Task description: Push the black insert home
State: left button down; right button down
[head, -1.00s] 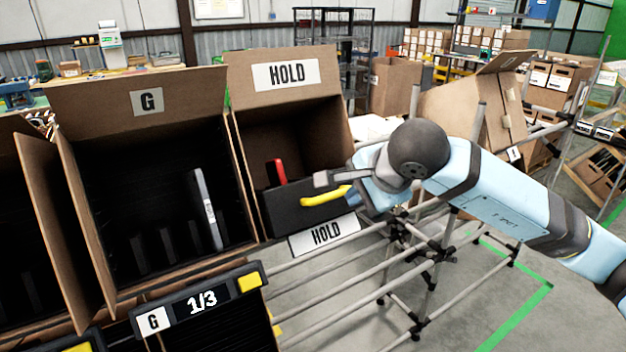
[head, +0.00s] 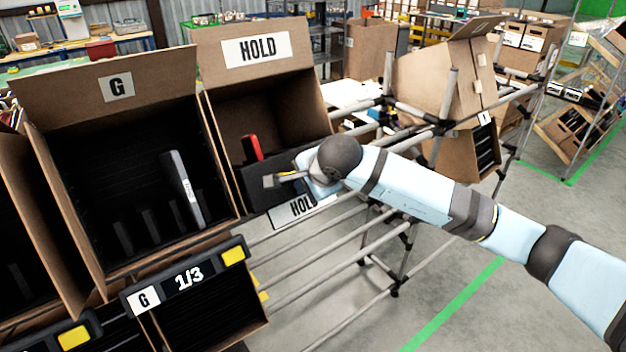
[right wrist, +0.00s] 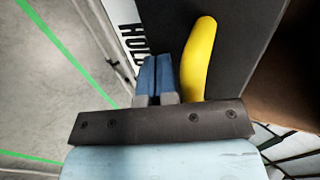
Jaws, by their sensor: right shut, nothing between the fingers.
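The black insert (head: 248,187) sits at the front of the carton marked HOLD (head: 225,100). Its dark front face also shows in the right wrist view (right wrist: 243,40). A yellow handle (right wrist: 199,58) stands out from that face; in the head view my right gripper hides most of it. My right gripper (head: 270,181) is shut and empty in front of the insert. In the right wrist view its blue fingertips (right wrist: 155,75) lie together beside the handle, not around it. I cannot tell whether they touch the face. My left gripper is not in view.
A red item (head: 252,148) stands in the HOLD carton behind the insert's face. Carton G (head: 70,95) adjoins on the left, holding a grey upright item (head: 182,190) and dark ones. Pipe rails (head: 330,240) run below. Another tilted carton (head: 430,85) stands at right.

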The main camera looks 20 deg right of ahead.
jog(key=shift+w, duration=0.1)
jog(key=w+f+b, duration=0.1)
jog(key=w+b, duration=0.1)
jog(key=w+a+f+b, duration=0.1)
jog(key=w+b, duration=0.1)
jog(key=shift+a+f, duration=0.2)
jog(key=shift+f, duration=0.15)
jog(key=shift+s+r, duration=0.15)
jog(key=shift+r, duration=0.1)
